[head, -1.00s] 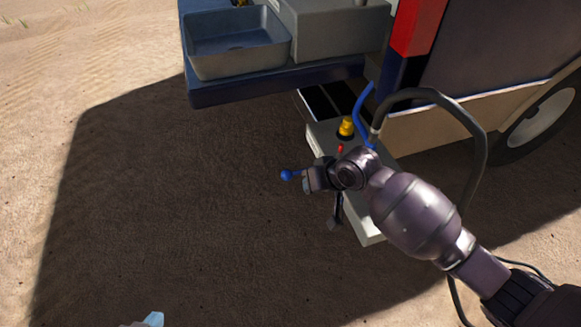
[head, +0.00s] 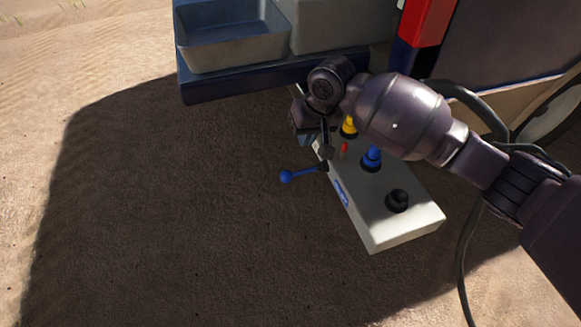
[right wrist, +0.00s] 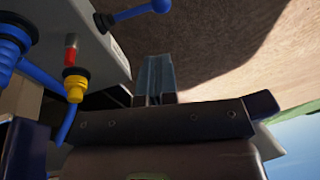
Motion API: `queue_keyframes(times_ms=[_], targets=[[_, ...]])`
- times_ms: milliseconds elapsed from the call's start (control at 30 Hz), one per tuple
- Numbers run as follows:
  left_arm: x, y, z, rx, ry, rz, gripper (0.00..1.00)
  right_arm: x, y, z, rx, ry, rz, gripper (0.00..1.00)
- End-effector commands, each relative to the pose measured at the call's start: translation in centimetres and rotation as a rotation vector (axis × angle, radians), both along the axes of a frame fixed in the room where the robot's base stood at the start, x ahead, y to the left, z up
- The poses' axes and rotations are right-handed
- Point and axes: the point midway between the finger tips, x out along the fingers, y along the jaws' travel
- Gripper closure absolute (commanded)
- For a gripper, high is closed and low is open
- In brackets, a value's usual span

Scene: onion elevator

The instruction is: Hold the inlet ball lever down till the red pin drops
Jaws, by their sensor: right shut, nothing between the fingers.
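The inlet lever is a blue bar ending in a blue ball (head: 286,176), sticking out from the left side of a pale control box (head: 380,228). My right gripper (head: 302,138) is shut and empty, above and behind the lever, apart from the ball. Its fingers show in the right wrist view (right wrist: 156,78). My left gripper is not in view.
The box carries a yellow fitting (head: 349,127), a blue fitting (head: 371,158) and a black fitting (head: 397,200). A dark hose (head: 470,105) runs behind my right arm. A blue bench with a grey basin (head: 232,50) stands behind. Sandy ground to the left is clear.

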Motion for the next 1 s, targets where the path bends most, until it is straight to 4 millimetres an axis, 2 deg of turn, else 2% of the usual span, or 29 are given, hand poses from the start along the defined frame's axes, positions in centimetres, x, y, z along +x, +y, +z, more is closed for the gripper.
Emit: queue_keyframes(times_ms=[167, 267, 500, 800, 1000], targets=[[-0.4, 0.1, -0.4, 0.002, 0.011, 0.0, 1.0, 0.0, 0.1, -0.2, 0.001, 0.0, 0.001, 1.0], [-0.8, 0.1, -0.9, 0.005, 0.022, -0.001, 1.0, 0.0, 0.2, -1.0, 0.001, 0.003, 0.001, 1.0], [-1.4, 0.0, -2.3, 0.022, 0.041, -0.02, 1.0, 0.3, 1.1, -5.2, 0.001, 0.012, 0.002, 1.0], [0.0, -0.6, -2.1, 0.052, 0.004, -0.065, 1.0, 1.0, 2.4, -10.2, 0.001, 0.011, 0.002, 1.0], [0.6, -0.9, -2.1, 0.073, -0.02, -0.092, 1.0, 1.3, 3.0, -12.7, 0.0, 0.008, 0.002, 1.0]])
